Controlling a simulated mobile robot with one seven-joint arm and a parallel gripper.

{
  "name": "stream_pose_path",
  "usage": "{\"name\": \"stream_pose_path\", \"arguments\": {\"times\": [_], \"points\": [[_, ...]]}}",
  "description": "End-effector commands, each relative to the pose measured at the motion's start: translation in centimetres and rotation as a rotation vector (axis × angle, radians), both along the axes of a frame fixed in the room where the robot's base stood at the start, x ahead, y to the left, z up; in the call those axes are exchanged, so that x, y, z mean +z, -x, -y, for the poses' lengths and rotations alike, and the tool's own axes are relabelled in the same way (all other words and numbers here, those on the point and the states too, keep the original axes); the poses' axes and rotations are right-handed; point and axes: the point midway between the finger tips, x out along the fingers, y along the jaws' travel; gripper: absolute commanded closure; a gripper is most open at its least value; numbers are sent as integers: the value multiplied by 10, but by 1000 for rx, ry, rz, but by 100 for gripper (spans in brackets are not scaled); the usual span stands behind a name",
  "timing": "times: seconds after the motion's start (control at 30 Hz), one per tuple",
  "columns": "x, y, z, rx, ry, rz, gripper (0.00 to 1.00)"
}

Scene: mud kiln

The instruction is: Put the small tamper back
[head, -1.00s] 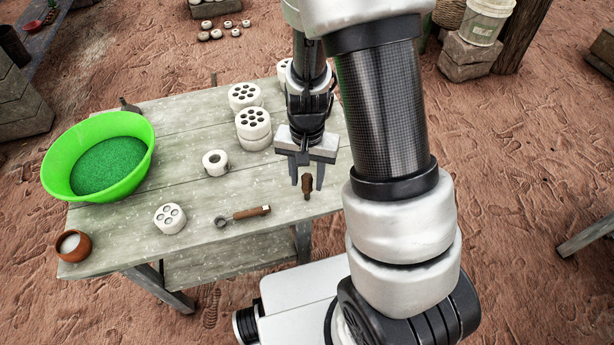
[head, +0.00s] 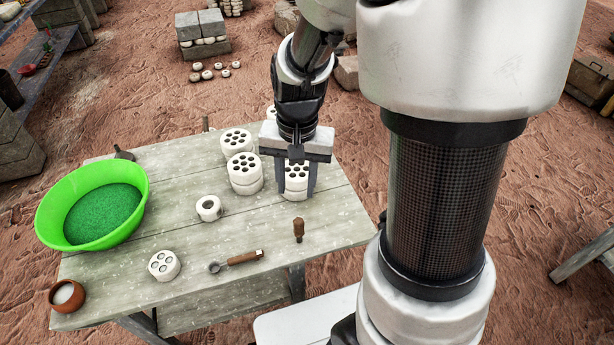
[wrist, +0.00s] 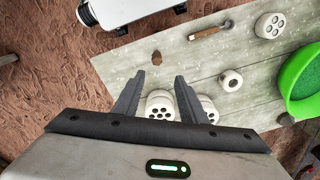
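The small tamper (head: 298,230), a brown wooden piece, stands upright near the table's front right edge. It also shows in the wrist view (wrist: 157,57), beyond my fingertips and clear of them. My gripper (head: 296,190) is open, with its two fingers spread and nothing held. In the head view it hangs in front of a stack of white perforated discs (head: 297,171), on the far side of the tamper. The wrist view shows open space between the fingers (wrist: 159,80). The table (head: 240,225) is of pale wooden planks.
Another stack of perforated discs (head: 245,172) and a single one (head: 236,142) stand to the left. A white ring (head: 209,208), a wood-handled scoop (head: 237,262), a four-hole disc (head: 164,265), a green basin (head: 92,205) and a brown cup (head: 67,295) are also on the table.

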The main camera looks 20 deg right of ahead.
Motion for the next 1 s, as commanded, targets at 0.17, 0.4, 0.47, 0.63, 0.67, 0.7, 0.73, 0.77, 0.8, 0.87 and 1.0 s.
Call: {"name": "stream_pose_path", "arguments": {"times": [0.17,0.4,0.47,0.63,0.67,0.7,0.73,0.77,0.8,0.87,1.0], "points": [[79,26,-4,151,-21,165,62],[151,81,0,357,66,361,62],[160,92,1,391,93,393,62],[171,109,3,445,144,436,62],[172,110,4,448,148,440,62],[172,111,4,451,150,441,62],[172,112,4,452,151,441,62],[172,112,4,453,151,441,62],[172,112,4,453,151,441,62],[172,112,4,453,150,441,62],[175,111,4,453,149,441,62]]}}
